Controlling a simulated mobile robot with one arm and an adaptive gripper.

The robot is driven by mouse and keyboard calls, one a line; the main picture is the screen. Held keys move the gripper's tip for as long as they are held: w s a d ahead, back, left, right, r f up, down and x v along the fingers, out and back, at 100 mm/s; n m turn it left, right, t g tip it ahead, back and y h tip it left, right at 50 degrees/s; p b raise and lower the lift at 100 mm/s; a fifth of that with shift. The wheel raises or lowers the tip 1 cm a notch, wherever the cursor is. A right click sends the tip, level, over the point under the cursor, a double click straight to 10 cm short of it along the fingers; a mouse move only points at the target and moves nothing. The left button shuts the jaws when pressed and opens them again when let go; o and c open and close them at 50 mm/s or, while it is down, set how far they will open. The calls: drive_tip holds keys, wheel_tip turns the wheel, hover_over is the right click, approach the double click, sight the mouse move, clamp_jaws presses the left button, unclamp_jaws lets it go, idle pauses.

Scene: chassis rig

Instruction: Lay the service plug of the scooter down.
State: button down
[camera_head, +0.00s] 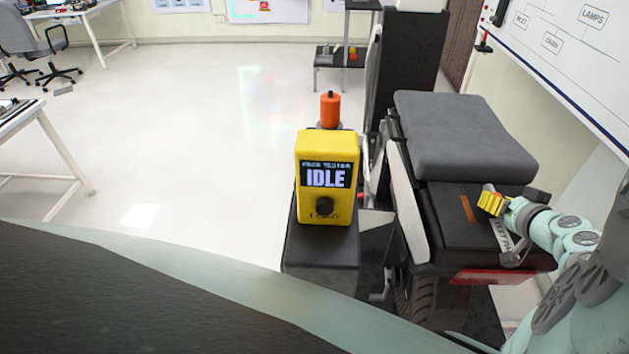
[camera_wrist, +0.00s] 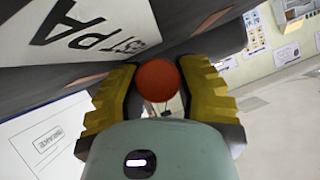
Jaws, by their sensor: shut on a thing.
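My gripper (camera_head: 493,203) is at the right, by the rear side of the dark scooter (camera_head: 455,230), with its yellow pads showing. In the wrist view my gripper (camera_wrist: 160,95) has its yellow pads on both sides of a round orange-red end, which I take as the service plug (camera_wrist: 158,78). The pads are shut on it.
A yellow tester (camera_head: 325,165) reading IDLE stands on a dark stand top (camera_head: 320,250) left of the scooter. An orange cylinder (camera_head: 330,110) with a black tip stands behind it. A whiteboard (camera_head: 570,50) is at the right. The floor at left is open.

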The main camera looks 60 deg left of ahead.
drive_tip(key=shift+d+f+b, duration=0.1)
drive_tip(key=shift+f+b, duration=0.2)
drive_tip(key=shift+f, duration=0.05)
